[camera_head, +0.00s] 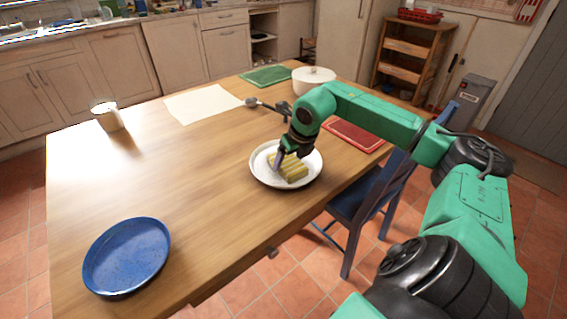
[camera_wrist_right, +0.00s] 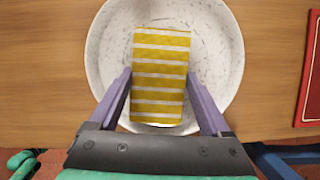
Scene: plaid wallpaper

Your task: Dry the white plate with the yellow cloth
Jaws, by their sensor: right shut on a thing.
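The white plate (camera_head: 310,170) lies on the wooden table, near its right edge; it also shows in the right wrist view (camera_wrist_right: 115,35). The yellow cloth (camera_head: 293,172), with white stripes, is on or just over the plate; the wrist view shows it as a flat rectangle (camera_wrist_right: 160,75). My right gripper (camera_head: 279,161) reaches down over the plate and is shut on the yellow cloth, with one finger on each side of it in the wrist view (camera_wrist_right: 160,100). Whether the cloth presses on the plate is hard to tell. My left gripper is not in view.
A blue round dish (camera_head: 127,255) stands at the front left and a white mug (camera_head: 107,117) at the left. A blue chair (camera_head: 362,200) stands beside the table. The table's middle is clear.

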